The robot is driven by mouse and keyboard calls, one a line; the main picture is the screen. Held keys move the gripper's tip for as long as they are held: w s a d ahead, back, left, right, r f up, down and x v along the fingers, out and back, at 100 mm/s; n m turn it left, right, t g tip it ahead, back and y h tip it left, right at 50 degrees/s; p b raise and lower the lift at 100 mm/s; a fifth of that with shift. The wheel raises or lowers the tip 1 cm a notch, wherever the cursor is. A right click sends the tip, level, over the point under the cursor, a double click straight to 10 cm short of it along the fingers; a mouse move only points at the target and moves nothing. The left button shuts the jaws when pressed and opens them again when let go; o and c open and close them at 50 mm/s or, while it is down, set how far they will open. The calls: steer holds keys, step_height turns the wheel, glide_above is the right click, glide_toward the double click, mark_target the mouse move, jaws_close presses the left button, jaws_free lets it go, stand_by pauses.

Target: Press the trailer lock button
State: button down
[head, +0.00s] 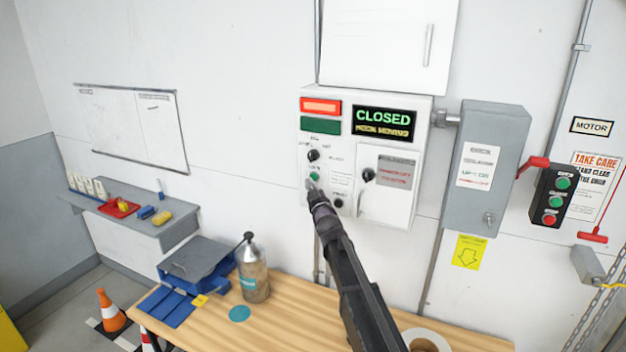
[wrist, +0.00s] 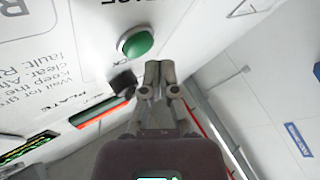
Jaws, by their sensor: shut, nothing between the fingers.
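A white control box (head: 420,205) on the wall carries a black knob (head: 313,155), a round green button (head: 314,176) below it and another black control (head: 338,203) lower right. In the wrist view the green button (wrist: 137,42) stands out from the panel, with an inverted label ending in "CK" beside it. My gripper (head: 311,188) is shut and empty, its fingertips just below the green button in the head view. In the wrist view the fingertips (wrist: 158,70) are right of and below the button, apart from it in the picture; depth is unclear.
The display (head: 384,122) reads CLOSED; a red light (head: 321,106) is lit above a dark green one. A grey switch box (head: 485,165) and a button station (head: 552,195) are to the right. A bottle (head: 252,275) and tape roll (head: 427,340) stand on the wooden bench (head: 285,325) below.

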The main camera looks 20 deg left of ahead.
stand_by(0.3)
steer(key=shift+s+a, duration=0.2)
steer(key=shift+s, duration=2.3)
steer(key=shift+s+f, duration=0.1)
